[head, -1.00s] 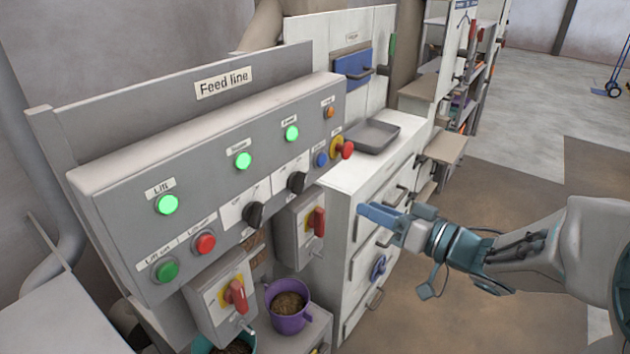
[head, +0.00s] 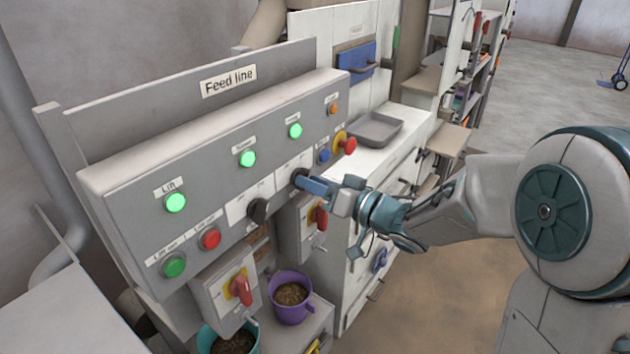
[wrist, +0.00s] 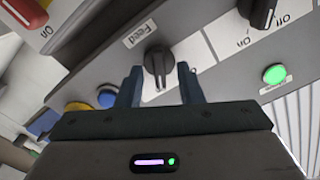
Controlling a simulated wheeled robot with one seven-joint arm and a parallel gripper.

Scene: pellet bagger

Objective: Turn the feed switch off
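The feed switch is a black rotary knob (wrist: 158,62) beside a label reading "Feed" (wrist: 138,33) in the wrist view. In the head view the knob (head: 299,176) is partly covered by my gripper (head: 316,186). In the wrist view my gripper (wrist: 160,83) is open, one finger on each side of the knob. The knob lies between and just beyond the fingertips; a gap shows on both sides. Its grip bar points roughly up and down the picture; its on and off marks are not readable. The green lamp (head: 295,131) above it is lit.
A second black knob (head: 258,210) sits to the left, with a red button (head: 209,239) beyond it. A blue button (head: 323,156) and a red emergency button (head: 349,146) are to the right. A red-handled switch box (head: 318,217) hangs below.

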